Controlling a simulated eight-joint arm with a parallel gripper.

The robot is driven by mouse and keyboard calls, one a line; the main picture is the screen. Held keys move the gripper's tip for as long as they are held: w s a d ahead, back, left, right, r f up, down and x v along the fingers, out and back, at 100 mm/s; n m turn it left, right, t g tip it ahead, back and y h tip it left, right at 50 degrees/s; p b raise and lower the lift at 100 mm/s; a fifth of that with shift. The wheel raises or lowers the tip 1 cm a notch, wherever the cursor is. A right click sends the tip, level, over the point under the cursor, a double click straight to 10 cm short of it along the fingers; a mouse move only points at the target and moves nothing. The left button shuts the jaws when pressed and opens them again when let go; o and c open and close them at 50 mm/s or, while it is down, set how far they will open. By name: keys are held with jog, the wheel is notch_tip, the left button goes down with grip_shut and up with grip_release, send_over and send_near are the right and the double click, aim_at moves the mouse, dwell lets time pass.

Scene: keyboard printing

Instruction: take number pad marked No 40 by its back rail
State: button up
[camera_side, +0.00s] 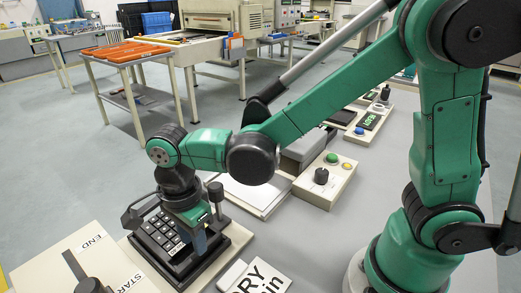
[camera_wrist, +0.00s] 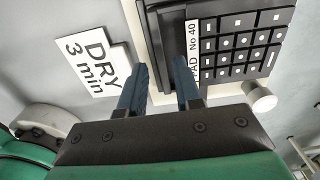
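The number pad (camera_side: 160,238) is a black keypad on a light base at the lower left of the side view. The wrist view shows its keys (camera_wrist: 238,45) at the upper right, beside a white label strip (camera_wrist: 193,50) reading "No 40". A dark raised bar, apparently the back rail (camera_wrist: 165,25), runs along the label side. My gripper (camera_wrist: 160,64) is open, its two blue fingers apart with the near end of the dark bar between or just beyond their tips. I cannot tell whether they touch it. In the side view my gripper (camera_side: 203,245) is low over the pad's right end.
A white "DRY 3 min" sign (camera_wrist: 92,62) lies left of the fingers in the wrist view. A knob (camera_wrist: 260,97) stands beside the pad. A START/END panel (camera_side: 85,262) is at the lower left, and a control box (camera_side: 325,180) with buttons stands behind.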

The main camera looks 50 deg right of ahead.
jog(key=shift+f, duration=1.85)
grip_shut()
